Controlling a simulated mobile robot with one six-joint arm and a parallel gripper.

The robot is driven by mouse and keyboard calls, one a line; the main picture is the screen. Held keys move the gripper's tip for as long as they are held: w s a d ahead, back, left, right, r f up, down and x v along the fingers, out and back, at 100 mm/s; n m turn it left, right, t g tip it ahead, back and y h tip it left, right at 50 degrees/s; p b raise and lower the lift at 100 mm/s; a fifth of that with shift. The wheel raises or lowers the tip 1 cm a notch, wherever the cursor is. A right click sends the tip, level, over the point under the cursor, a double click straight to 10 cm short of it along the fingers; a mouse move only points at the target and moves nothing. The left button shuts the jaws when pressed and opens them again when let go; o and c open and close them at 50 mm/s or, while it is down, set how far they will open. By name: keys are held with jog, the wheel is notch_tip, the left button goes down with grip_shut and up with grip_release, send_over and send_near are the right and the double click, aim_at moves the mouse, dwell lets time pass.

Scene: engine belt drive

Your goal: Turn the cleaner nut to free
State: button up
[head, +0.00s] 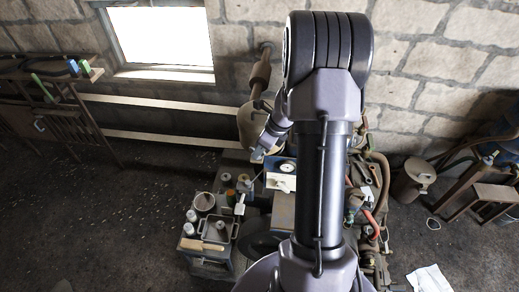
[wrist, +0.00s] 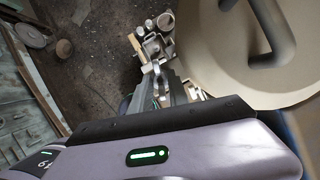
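The tan, rounded cleaner body (head: 246,127) stands left of my arm in the head view, below the window's right side. In the wrist view the broad tan cleaner lid (wrist: 222,62) fills the upper right, with a thick, dark bent handle (wrist: 272,42) at its top. I cannot make out for sure which part is the nut. My gripper (head: 261,149) is small in the head view, close to the cleaner's lower right side. Its fingers are too small there to show their gap, and I cannot tell whether they touch anything.
A cart (head: 212,262) with cans and a tray stands below left of the cleaner. Hoses and engine parts (head: 370,205) crowd the right of my arm. A bench (head: 70,90) stands at the left wall. The floor (head: 100,210) at left is open.

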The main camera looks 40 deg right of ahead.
jog(key=shift+d+n+y+b, duration=0.15)
jog(key=shift+n+y+b, duration=0.25)
jog(key=shift+n, duration=0.8)
grip_shut()
jog(key=shift+n+g, duration=0.3)
jog(key=shift+n, duration=0.3)
jog(key=o, duration=0.6)
grip_release()
jog(key=shift+w, duration=0.1)
jog(key=shift+c, duration=0.2)
jog(key=v, duration=1.7)
jog(key=shift+d, duration=0.25)
jog(key=shift+r, duration=0.15)
